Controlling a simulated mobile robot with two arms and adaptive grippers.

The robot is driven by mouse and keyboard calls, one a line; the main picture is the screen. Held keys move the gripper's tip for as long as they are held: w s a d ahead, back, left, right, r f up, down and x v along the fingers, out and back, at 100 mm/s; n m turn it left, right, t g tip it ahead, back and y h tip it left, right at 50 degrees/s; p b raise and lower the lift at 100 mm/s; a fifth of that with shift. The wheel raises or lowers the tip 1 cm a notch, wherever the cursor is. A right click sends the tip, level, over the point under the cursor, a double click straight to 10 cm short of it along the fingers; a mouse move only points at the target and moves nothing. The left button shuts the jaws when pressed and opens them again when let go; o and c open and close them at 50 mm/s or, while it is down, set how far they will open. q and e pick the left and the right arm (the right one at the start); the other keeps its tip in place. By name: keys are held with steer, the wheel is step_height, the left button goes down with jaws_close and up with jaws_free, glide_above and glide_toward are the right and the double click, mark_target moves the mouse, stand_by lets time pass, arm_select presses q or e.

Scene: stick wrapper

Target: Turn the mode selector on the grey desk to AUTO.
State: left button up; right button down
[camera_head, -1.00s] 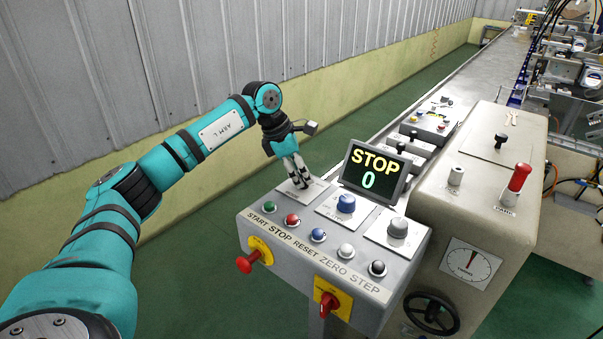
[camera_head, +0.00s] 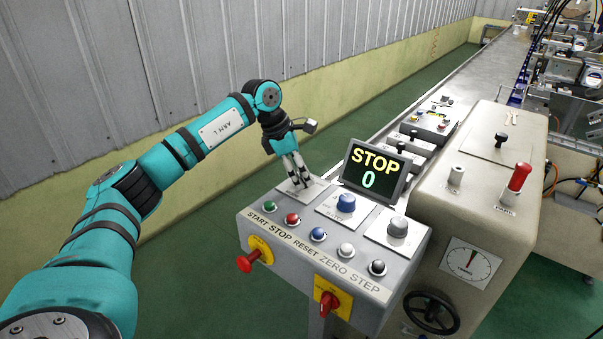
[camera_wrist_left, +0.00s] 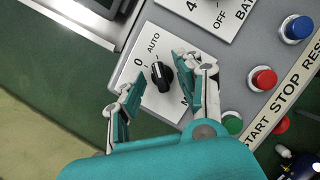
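The mode selector (camera_wrist_left: 161,76) is a black knob on a pale plate (camera_wrist_left: 155,107) in the left wrist view. Its white mark points up and slightly left, toward the AUTO label, with 0 further left. A label starting with M is partly hidden by a finger. My left gripper (camera_wrist_left: 156,92) is open, one finger on each side of the knob, with visible gaps. In the head view my left gripper (camera_head: 296,172) points down over the plate at the back left of the grey desk (camera_head: 290,247); the knob is mostly hidden there. My right gripper is not in view.
A blue knob (camera_head: 346,203) and a grey knob (camera_head: 397,228) sit right of the selector. Several push buttons line the front. The display (camera_head: 375,170) reads STOP 0.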

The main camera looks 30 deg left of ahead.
arm_select(q)
steer(key=v, duration=1.1)
steer(key=shift+a+r, duration=0.2)
steer(key=shift+r, duration=0.15)
steer(key=shift+s+r, duration=0.1)
steer(key=shift+s, duration=0.05)
